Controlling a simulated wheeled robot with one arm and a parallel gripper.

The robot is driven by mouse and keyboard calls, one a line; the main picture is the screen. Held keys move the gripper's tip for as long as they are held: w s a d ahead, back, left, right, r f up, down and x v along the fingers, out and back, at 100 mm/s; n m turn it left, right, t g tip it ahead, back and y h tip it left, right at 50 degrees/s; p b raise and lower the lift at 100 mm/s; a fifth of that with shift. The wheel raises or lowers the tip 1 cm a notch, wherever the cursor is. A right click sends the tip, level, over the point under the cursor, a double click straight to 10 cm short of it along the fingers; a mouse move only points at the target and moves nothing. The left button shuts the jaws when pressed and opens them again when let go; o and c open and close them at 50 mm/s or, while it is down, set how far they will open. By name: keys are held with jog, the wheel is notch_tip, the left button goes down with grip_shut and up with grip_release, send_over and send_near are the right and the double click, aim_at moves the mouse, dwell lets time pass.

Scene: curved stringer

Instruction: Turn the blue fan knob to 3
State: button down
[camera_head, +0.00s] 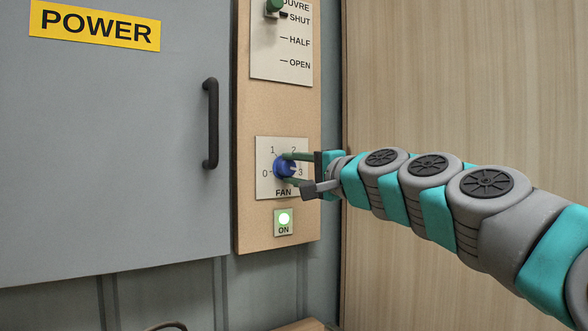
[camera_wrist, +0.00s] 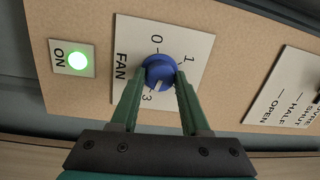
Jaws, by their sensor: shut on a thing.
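The blue fan knob (camera_head: 284,167) sits on a white plate (camera_head: 266,188) marked 0, 1, 2, 3 and FAN. In the wrist view, the knob (camera_wrist: 158,70) shows a white pointer line directed toward the 3, at or close to it; exact alignment is hard to tell. My gripper (camera_head: 287,169) reaches in from the right and is shut on the knob. In the wrist view, its green fingers (camera_wrist: 159,80) touch the knob from both sides. The 2 is hidden there by a finger but shows in the head view.
A lit green ON lamp (camera_head: 284,219) is below the fan plate. The louvre plate (camera_head: 281,62) with its green-tipped lever (camera_head: 273,8) is above. A grey POWER cabinet door with a dark handle (camera_head: 211,123) stands to the left. A wooden wall (camera_head: 450,80) is at right.

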jog(key=shift+m, duration=0.3)
jog(key=shift+c, duration=1.9)
grip_release()
jog(key=b+v, duration=0.1)
jog(key=v, duration=0.6)
jog(key=shift+s+d, duration=0.25)
jog(key=shift+s, duration=0.05)
jog(key=shift+f, duration=0.1)
